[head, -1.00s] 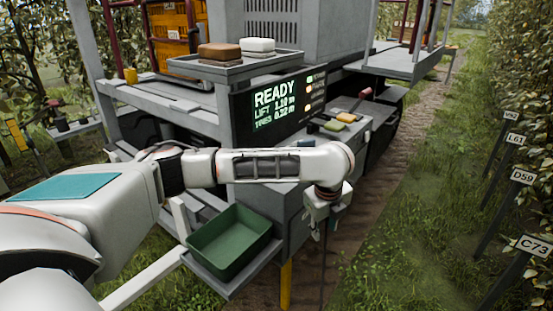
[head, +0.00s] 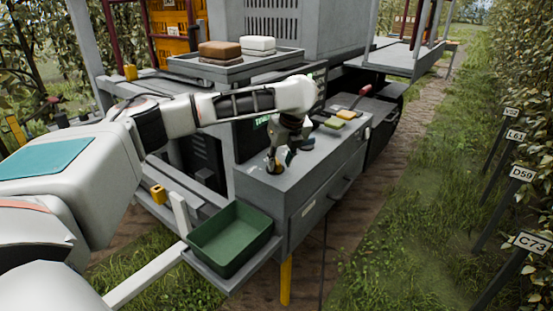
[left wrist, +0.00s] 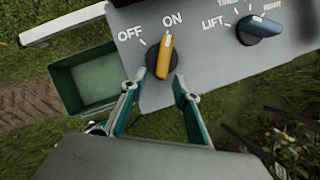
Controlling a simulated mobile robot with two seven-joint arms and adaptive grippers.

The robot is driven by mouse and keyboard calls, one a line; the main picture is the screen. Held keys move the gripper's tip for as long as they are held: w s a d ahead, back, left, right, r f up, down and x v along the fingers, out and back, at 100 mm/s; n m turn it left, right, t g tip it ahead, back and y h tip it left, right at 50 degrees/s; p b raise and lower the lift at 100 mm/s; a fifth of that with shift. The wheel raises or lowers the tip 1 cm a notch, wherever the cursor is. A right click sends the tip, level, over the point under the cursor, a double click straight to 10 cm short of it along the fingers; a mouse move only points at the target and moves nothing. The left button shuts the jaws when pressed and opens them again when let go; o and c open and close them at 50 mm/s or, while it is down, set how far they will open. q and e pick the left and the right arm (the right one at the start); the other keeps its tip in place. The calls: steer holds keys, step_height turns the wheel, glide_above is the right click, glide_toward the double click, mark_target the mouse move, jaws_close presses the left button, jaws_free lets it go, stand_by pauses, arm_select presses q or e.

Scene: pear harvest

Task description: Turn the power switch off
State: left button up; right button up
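The power switch (left wrist: 164,56) is an orange knob on the grey console top (left wrist: 222,55), shown in the left wrist view. Its pointer is turned toward the ON mark; the OFF label (left wrist: 130,34) lies to its left. My left gripper (left wrist: 157,84) is open, its two fingers spread on either side just below the knob in the picture. I cannot tell whether they touch it. In the head view my left gripper (head: 282,158) points down over the near end of the console and largely hides the knob. My right gripper is not in view.
A dark blue LIFT knob (left wrist: 260,27) sits to the right of the switch. A green bin (head: 235,240) stands on a side shelf below the console. Yellow and green blocks (head: 340,118) lie farther back on the console. My arm covers most of the display.

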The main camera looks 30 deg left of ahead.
mark_target(278, 160)
arm_select(q)
steer(key=shift+w+a, duration=0.7)
steer(key=shift+a, duration=0.35)
steer(key=shift+w+a+f, duration=0.25)
steer(key=shift+a+f, duration=0.1)
steer(key=shift+f, duration=0.2)
jaws_close()
steer(key=shift+n, duration=0.3)
steer(key=n, duration=0.1)
steer(key=n+g, duration=0.1)
steer(key=n, duration=0.1)
steer(key=n+g+y, duration=0.1)
steer(key=n, duration=0.1)
steer(key=shift+w+d, duration=0.2)
steer(key=shift+w, duration=0.05)
steer(key=n+g, duration=0.1)
steer(key=n, duration=0.3)
steer(key=shift+w+f+n+g, duration=0.1)
steer(key=shift+w+n+g, duration=0.1)
steer(key=shift+n+g, duration=0.2)
steer(key=shift+w+a+n+g+h, duration=0.1)
steer(key=shift+n+g+h, duration=0.2)
steer(key=shift+n, duration=0.5)
